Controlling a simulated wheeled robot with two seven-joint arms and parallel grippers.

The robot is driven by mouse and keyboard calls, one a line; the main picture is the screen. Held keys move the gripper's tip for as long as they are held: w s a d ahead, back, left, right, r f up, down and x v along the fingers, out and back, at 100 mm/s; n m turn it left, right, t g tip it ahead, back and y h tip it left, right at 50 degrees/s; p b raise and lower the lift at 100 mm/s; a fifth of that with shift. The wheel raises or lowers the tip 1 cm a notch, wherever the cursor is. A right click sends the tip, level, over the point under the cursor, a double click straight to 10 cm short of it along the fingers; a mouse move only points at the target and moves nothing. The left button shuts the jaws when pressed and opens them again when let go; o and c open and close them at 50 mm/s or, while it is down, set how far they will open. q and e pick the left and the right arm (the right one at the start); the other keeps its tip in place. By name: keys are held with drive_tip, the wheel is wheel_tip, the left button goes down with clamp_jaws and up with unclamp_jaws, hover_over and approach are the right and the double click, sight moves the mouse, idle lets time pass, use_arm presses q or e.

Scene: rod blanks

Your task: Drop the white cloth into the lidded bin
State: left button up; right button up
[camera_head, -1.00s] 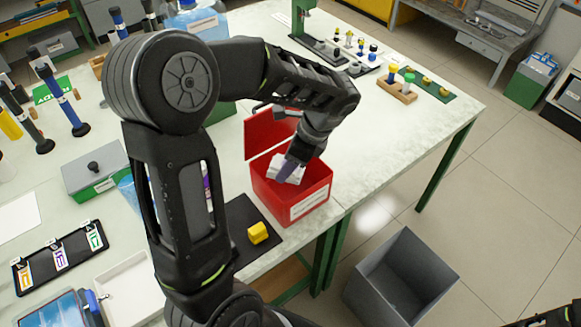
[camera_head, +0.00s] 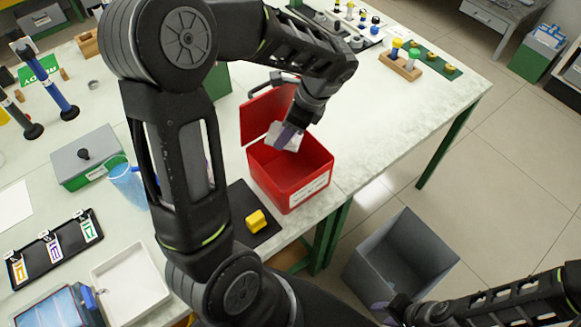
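The white cloth (camera_head: 283,136) is at the fingertips of my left gripper (camera_head: 287,137), which looks shut on it. Cloth and gripper are above the opening of the red lidded bin (camera_head: 297,190), near its back side. The bin's red lid (camera_head: 262,115) stands raised at the back, partly behind my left arm. The bin's visible inside looks empty. My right gripper (camera_head: 381,307) is low at the bottom edge, near the front rim of a grey bin; its finger opening does not show clearly.
The open grey bin (camera_head: 372,283) stands on the floor right of the table. A yellow block (camera_head: 256,222) lies on a dark mat left of the red bin. A white tray (camera_head: 130,290) and a green box with grey lid (camera_head: 88,158) are further left. Table right of the red bin is clear.

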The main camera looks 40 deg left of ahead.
use_arm(q)
drive_tip(key=shift+f, duration=0.5)
wheel_tip(320, 180, down, 4)
drive_tip(key=b, duration=0.3)
drive_tip(key=o, duration=1.4)
drive_tip(key=shift+o, duration=0.2)
drive_tip(key=shift+b+v, duration=0.7)
drive_tip(key=shift+v, duration=3.2)
